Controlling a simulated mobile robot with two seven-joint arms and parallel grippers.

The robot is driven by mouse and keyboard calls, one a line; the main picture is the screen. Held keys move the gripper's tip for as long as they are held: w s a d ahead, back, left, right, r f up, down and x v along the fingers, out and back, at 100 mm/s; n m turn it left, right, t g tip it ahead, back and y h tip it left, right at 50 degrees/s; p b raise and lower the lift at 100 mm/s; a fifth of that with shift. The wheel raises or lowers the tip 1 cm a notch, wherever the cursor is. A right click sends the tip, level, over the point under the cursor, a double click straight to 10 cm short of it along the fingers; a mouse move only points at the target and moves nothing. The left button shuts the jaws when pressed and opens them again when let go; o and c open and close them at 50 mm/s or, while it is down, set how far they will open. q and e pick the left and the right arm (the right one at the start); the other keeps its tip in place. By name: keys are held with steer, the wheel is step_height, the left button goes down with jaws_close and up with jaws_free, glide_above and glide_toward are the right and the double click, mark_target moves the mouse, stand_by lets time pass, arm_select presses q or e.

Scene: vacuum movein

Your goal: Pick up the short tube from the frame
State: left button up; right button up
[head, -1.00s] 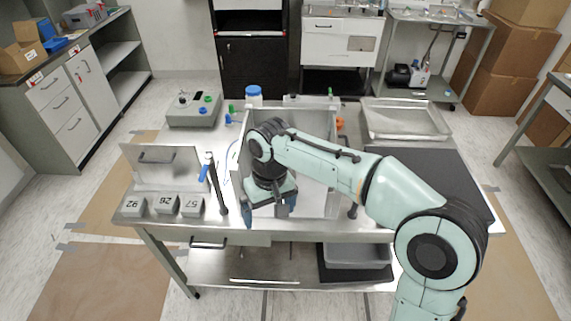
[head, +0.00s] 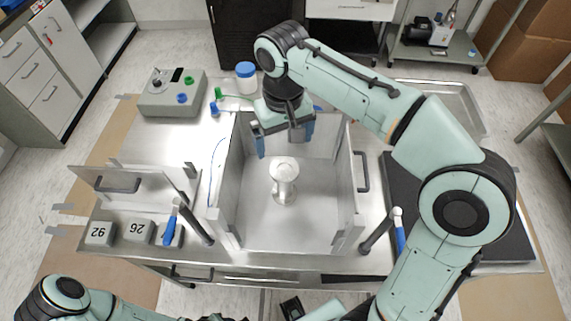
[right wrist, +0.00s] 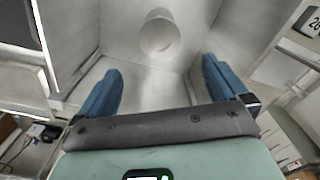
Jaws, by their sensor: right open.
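A short shiny metal tube (head: 284,182) with a wide round flange on top stands upright on the floor of an open metal box-like frame (head: 232,180). The tube (right wrist: 160,35) also shows beyond the fingertips in the right wrist view. My right gripper (head: 285,143) is open, with its blue fingers apart and pointing down over the back part of the frame. It is behind and above the tube, with nothing between its fingers (right wrist: 162,78). Part of my left arm shows at the bottom left of the head view, but its fingers are out of view.
Upright frame walls surround the tube. A panel with a handle (head: 118,183) and numbered grey blocks (head: 137,229) are at left. A control box (head: 172,93) and a blue-lidded jar (head: 246,76) stand behind. A dark mat (head: 400,190) lies at right.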

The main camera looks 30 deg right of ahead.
mark_target(284, 169)
steer(key=f, duration=0.4)
steer(key=f+b, duration=0.1)
steer(key=f, duration=0.2)
steer(key=shift+s+f+b, duration=0.2)
steer(key=shift+f+b, duration=0.1)
steer(key=shift+f, duration=0.05)
steer(key=shift+f+b, duration=0.4)
steer(key=shift+f, duration=2.35)
arm_select(q)
steer(key=f, duration=0.1)
steer(key=s+f, duration=0.1)
steer(key=f, duration=0.1)
steer(key=shift+s, duration=0.2)
arm_select(e)
steer(key=c, duration=1.5)
steer(key=shift+r, duration=0.1)
steer(key=shift+c, duration=1.1)
arm_select(q)
steer(key=shift+r, duration=0.1)
